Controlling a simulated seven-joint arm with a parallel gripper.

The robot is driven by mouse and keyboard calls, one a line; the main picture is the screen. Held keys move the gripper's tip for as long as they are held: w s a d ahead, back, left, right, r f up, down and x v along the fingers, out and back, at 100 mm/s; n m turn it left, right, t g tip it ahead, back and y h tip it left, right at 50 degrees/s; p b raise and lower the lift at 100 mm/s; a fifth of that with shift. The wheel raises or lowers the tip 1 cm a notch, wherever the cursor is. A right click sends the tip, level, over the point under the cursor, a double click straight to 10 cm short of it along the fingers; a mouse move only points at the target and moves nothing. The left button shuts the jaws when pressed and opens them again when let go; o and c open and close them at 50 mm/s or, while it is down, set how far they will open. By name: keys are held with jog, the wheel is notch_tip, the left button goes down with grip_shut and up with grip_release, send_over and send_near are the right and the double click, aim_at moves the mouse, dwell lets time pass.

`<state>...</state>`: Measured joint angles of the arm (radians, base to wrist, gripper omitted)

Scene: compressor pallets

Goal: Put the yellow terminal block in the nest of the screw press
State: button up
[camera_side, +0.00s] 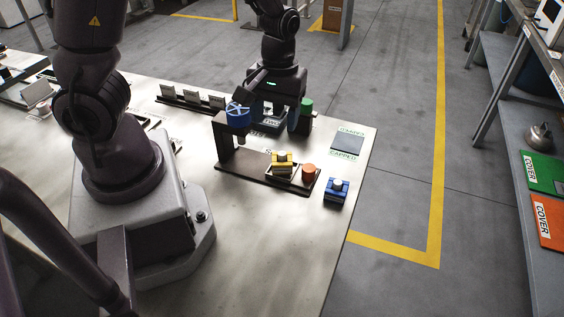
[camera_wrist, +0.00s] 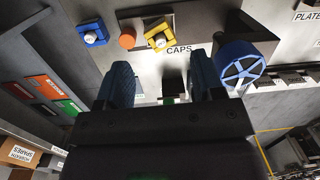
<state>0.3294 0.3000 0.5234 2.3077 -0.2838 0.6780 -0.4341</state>
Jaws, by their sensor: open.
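The yellow terminal block (camera_side: 282,158), with a pale rounded top, sits on the dark base of the screw press (camera_side: 228,162). A pale-edged holder shows under it, which looks like the nest; how fully the block is seated I cannot tell. The block also shows in the wrist view (camera_wrist: 157,41). The press has a blue handwheel (camera_side: 238,113) on an upright to the block's left; the wheel is at right in the wrist view (camera_wrist: 240,68). My gripper (camera_wrist: 163,88) is open, behind the press and apart from the yellow block. In the side view it (camera_side: 284,125) points down.
An orange cap (camera_side: 308,170) is right beside the yellow block. A blue block (camera_side: 336,190) with a pale top stands near the table's right edge. A green cylinder (camera_side: 306,106) is close to my gripper. A dark pad (camera_side: 347,143) lies behind. The front table is clear.

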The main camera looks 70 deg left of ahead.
aim_at(282, 154)
jog(key=f+n, duration=0.1)
jog(key=f, duration=0.3)
jog(key=w+a+f+n, duration=0.1)
jog(key=f, duration=0.4)
jog(key=w+a+f+n, duration=0.1)
jog(key=f+n, duration=0.1)
jog(key=f, duration=0.2)
jog(key=shift+w+a+f+t, duration=0.1)
jog(key=shift+w+f+t, duration=0.05)
jog(key=shift+f+t, duration=0.25)
jog(key=shift+c, duration=0.3)
jog(key=c, duration=0.7)
